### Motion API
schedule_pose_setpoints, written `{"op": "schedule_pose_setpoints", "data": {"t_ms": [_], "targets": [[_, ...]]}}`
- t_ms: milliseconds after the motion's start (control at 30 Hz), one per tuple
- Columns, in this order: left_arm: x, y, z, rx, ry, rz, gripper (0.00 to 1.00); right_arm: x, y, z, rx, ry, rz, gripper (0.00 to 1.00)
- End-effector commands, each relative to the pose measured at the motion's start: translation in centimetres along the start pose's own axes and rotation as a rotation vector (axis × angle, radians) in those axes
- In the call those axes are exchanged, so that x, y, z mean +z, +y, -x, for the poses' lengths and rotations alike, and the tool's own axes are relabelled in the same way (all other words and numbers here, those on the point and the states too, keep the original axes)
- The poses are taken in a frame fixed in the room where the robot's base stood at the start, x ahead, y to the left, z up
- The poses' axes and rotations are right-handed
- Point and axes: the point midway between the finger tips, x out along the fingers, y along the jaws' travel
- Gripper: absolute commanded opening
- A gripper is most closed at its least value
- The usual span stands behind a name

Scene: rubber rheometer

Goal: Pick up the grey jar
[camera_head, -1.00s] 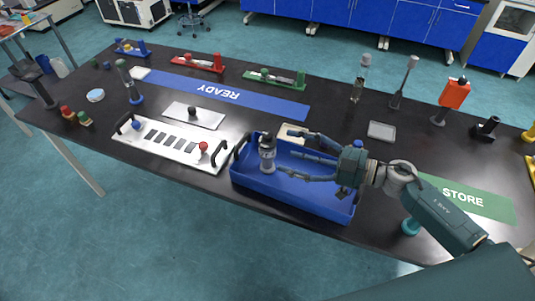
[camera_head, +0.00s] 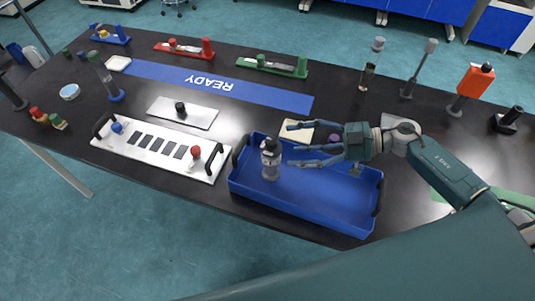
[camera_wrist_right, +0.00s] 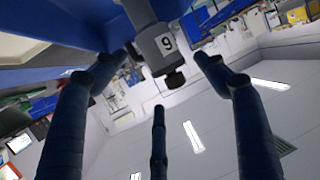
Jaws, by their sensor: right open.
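The grey jar (camera_head: 270,160) has a dark cap and stands upright at the left end of the blue tray (camera_head: 300,212). In the right wrist view the jar (camera_wrist_right: 152,22) appears upside down, with a white label marked 9, between the spread fingers. My right gripper (camera_head: 290,145) is open and empty. Its fingers point left at the jar, with the tips just to the right of it in the head view. The fingers also show in the right wrist view (camera_wrist_right: 167,68). I cannot tell whether any finger touches the jar. My left gripper is out of view.
A white panel (camera_head: 140,160) with black slots and handles lies left of the tray. A beige pad (camera_head: 297,130) lies behind the tray. The blue READY strip (camera_head: 240,92) is farther back. Tall stands, including an orange one (camera_head: 472,85), stand at the right.

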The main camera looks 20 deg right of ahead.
Motion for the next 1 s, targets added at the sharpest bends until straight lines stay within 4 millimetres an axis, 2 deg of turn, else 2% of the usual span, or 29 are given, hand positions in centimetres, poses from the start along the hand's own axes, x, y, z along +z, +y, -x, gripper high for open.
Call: {"op": "schedule_pose_setpoints", "data": {"t_ms": [33,200,333,433,667,800,1000], "targets": [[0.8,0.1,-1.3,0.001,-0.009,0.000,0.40,1.3,0.0,-0.4,0.000,0.000,0.000,0.72],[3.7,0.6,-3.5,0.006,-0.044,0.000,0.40,3.6,0.0,-1.1,0.000,0.001,0.000,0.72],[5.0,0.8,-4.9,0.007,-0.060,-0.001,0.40,5.0,0.0,-1.6,0.001,0.001,0.000,0.72],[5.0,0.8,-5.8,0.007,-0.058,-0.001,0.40,5.8,0.0,-1.9,0.001,0.001,0.001,0.72],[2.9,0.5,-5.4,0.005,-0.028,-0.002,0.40,5.7,0.0,-3.5,0.001,0.003,0.001,0.72],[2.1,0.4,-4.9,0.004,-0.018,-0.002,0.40,5.5,0.0,-5.6,0.000,0.006,-0.001,0.72],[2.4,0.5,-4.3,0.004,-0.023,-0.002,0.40,5.6,0.0,-8.6,0.000,0.004,-0.001,0.72]]}}
